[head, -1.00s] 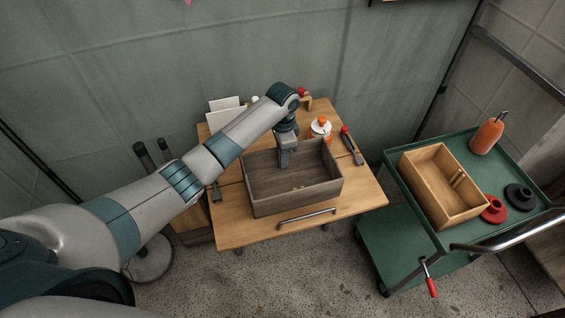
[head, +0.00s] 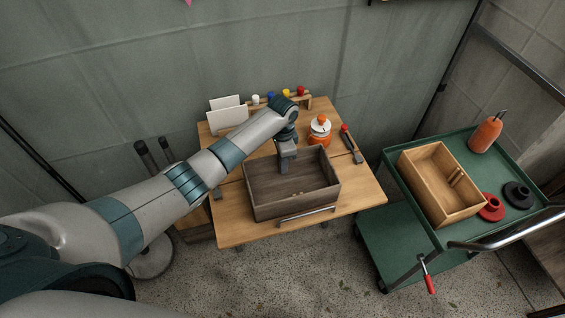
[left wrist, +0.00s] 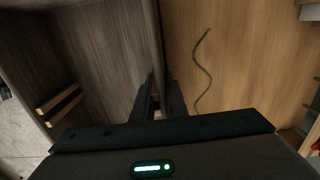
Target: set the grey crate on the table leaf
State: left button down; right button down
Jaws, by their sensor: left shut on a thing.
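The grey crate (head: 272,208) is an open, grey-brown wooden box. It is low over the front part of the wooden table, the table leaf (head: 362,188), and looks level. I cannot tell whether its bottom touches the wood. My left gripper (head: 285,168) is shut on the crate's back wall from above. In the left wrist view the fingers (left wrist: 156,98) straddle the wall of the crate (left wrist: 95,50), with bare wood (left wrist: 230,60) on the other side. My right gripper is not in view.
Behind the crate stand white cards (head: 228,120), an orange jar (head: 319,132) and a rack with coloured knobs (head: 295,101). A red-tipped tool (head: 351,145) lies right. A bar handle (head: 306,214) is at the front. A green cart (head: 400,195) holds a light wooden crate (head: 432,195).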

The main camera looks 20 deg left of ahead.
pick_arm(q)
jog(key=c, duration=1.8)
grip_release()
jog(key=shift+f, duration=0.15)
jog(key=shift+o, duration=0.2)
notch_tip(320, 180, up, 12)
jog(key=shift+r+b, duration=0.2)
jog(key=shift+b, duration=0.85)
